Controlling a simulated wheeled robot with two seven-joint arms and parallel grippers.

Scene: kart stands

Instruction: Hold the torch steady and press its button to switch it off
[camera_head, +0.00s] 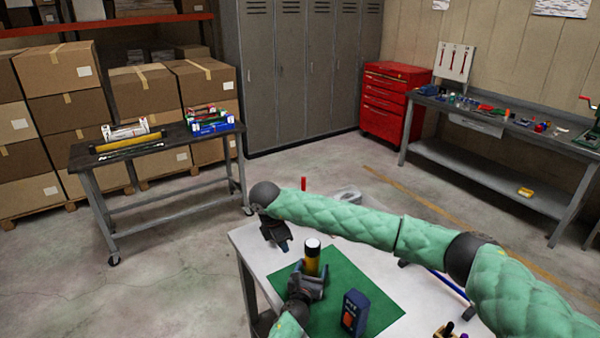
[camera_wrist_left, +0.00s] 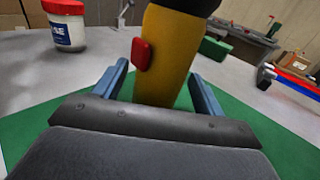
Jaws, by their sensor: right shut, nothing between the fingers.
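The torch (camera_head: 312,258) stands upright on the green mat (camera_head: 375,287), yellow with a dark head and a pale top. In the left wrist view the torch (camera_wrist_left: 166,62) shows a red button (camera_wrist_left: 142,54) on its left side. My left gripper (camera_head: 311,278) has one finger on each side of the torch's lower part. In the left wrist view, I cannot tell whether the fingers (camera_wrist_left: 160,80) touch it. My right gripper (camera_head: 278,243) is shut and empty, above and left of the torch, pointing down. The button is not clear in the head view.
A dark blue box (camera_head: 355,312) with an orange patch stands on the mat right of the torch. A white tub with a red lid (camera_wrist_left: 66,26) is on the white table. My right arm crosses above the table. A cart and a workbench stand farther back.

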